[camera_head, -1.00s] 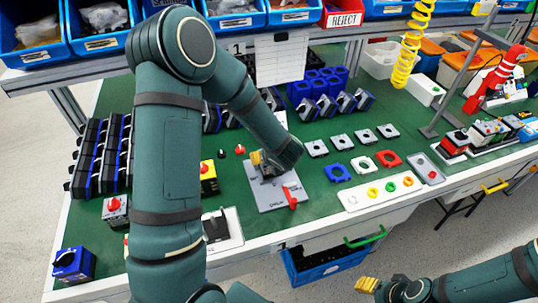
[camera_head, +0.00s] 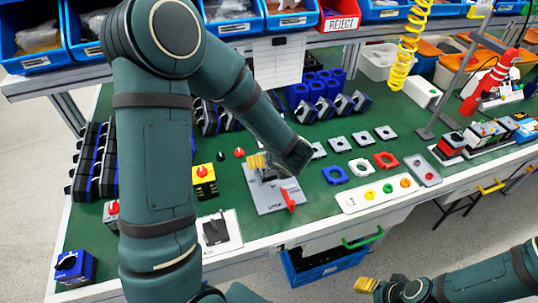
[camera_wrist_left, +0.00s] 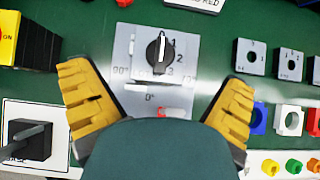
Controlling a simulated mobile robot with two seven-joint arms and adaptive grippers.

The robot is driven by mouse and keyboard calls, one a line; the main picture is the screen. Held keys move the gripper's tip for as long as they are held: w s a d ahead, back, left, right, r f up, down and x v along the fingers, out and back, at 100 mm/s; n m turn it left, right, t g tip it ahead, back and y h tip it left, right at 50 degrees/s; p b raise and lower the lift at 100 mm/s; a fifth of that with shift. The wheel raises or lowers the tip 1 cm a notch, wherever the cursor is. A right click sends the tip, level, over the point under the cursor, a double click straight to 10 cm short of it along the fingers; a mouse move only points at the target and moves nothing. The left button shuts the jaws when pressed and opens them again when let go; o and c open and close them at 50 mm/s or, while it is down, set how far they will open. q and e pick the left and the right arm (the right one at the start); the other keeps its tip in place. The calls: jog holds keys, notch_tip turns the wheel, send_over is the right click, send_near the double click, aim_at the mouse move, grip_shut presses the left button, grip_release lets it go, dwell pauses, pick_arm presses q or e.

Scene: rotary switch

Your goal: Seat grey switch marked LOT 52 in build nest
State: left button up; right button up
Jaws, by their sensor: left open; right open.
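A grey plate (camera_head: 272,198) with a red lever (camera_head: 289,200) and printed angle marks lies on the green bench; it looks like the build nest. A grey square switch with a black knob and positions 1, 2, 3 sits on the plate in the left wrist view (camera_wrist_left: 160,50). Its knob is upright in that picture. My right gripper (camera_head: 367,285) is open, off the bench front.
A black-handled switch on a white plate (camera_head: 215,232) and a yellow box with a red knob (camera_head: 204,180) stand left of the grey plate. Square plates and coloured rings (camera_head: 361,168) lie right. A white tray (camera_head: 352,206) lies at the front edge.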

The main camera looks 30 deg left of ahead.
pick_arm(q)
jog(key=v, duration=0.5)
jog(key=shift+p, duration=0.4)
